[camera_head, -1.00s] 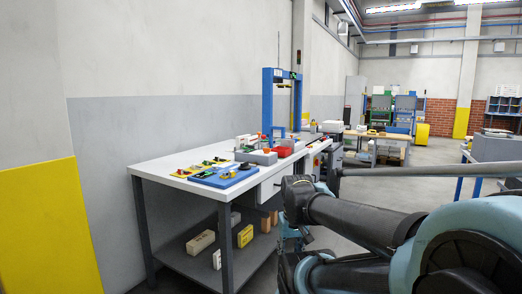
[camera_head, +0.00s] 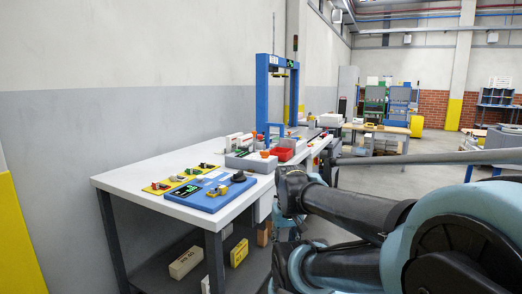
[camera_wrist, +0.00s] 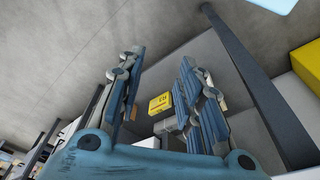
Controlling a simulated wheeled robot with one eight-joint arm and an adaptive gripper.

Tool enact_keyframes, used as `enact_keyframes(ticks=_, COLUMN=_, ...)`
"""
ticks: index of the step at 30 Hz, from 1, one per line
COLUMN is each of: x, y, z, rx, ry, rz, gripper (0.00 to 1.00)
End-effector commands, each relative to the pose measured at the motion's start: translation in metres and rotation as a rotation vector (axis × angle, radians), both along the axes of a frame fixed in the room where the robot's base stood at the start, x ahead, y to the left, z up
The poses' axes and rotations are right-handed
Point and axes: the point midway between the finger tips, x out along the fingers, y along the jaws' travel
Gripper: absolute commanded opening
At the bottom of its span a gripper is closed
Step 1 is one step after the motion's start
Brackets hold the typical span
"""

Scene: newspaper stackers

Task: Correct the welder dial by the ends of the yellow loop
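A yellow board (camera_head: 177,181) and a blue board (camera_head: 211,192) lie side by side on the near end of the white workbench (camera_head: 122,181). Small dark knobs and green marks show on them. They are too small to read, and I cannot tell which is the welder dial. No yellow loop can be made out clearly. In the wrist view my gripper (camera_wrist: 158,100) is open, its two fingers apart with nothing between them. It points toward the bench's lower shelf, where a yellow box (camera_wrist: 160,103) shows beyond the fingers.
A blue frame (camera_head: 278,95) stands on the bench, with a red bin (camera_head: 284,154) and a grey box (camera_head: 250,162) by it. A cream box (camera_head: 186,262) and a yellow box (camera_head: 239,252) sit on the lower shelf. Open floor lies to the right, beyond my arm.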

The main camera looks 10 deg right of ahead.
Motion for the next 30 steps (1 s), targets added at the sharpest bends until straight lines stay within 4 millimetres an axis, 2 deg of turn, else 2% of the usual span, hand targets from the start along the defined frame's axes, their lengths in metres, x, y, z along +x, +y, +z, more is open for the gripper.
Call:
enact_keyframes(ticks=10, x=0.0, y=0.0, z=0.0, rx=0.0, ry=0.0, rz=0.0, gripper=0.33)
enact_keyframes(ticks=11, x=0.0, y=0.0, z=0.0, rx=0.0, ry=0.0, rz=0.0, gripper=0.38)
enact_keyframes(ticks=14, x=-0.007, y=0.0, z=0.008, rx=0.001, ry=-0.01, rz=-0.003, gripper=0.6)
enact_keyframes(ticks=16, x=-0.002, y=0.0, z=0.016, rx=0.002, ry=-0.008, rz=-0.011, gripper=0.6)
enact_keyframes(ticks=20, x=0.02, y=-0.002, z=0.049, rx=0.008, ry=0.002, rz=-0.043, gripper=0.6)
enact_keyframes(ticks=23, x=0.043, y=-0.002, z=0.083, rx=0.015, ry=0.015, rz=-0.083, gripper=0.6)
enact_keyframes(ticks=30, x=0.11, y=-0.002, z=0.163, rx=0.03, ry=0.046, rz=-0.186, gripper=0.6)
